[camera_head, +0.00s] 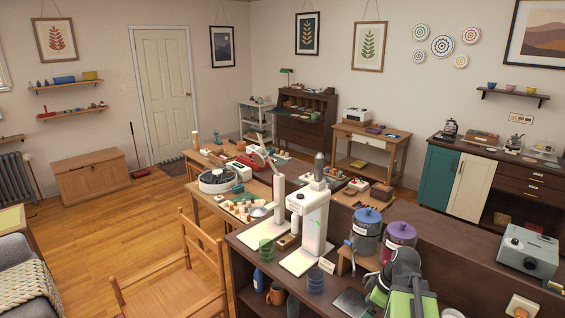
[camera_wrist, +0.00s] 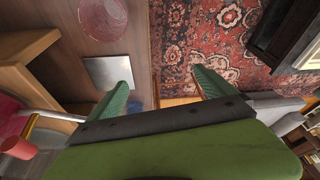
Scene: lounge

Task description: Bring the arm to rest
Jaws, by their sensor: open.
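My gripper (camera_wrist: 162,88) shows in the wrist view with its two green fingers spread apart and nothing between them. Past the fingertips are a patterned red rug and a brown surface. My green and grey arm (camera_head: 405,285) shows at the bottom right of the head view, folded up close to the camera in front of the dark counter (camera_head: 238,262). In the head view I cannot make out the fingertips. The arm looks close to the purple-lidded jar (camera_head: 400,238); I cannot tell the gap.
A blue-lidded jar (camera_head: 366,232), a white machine (camera_head: 310,215), a green glass (camera_head: 267,252) and a blue glass (camera_head: 316,280) stand on the counter. A grey device (camera_head: 528,252) is at right. A wooden chair (camera_head: 175,290) is at left. Open floor (camera_head: 110,225) lies beyond.

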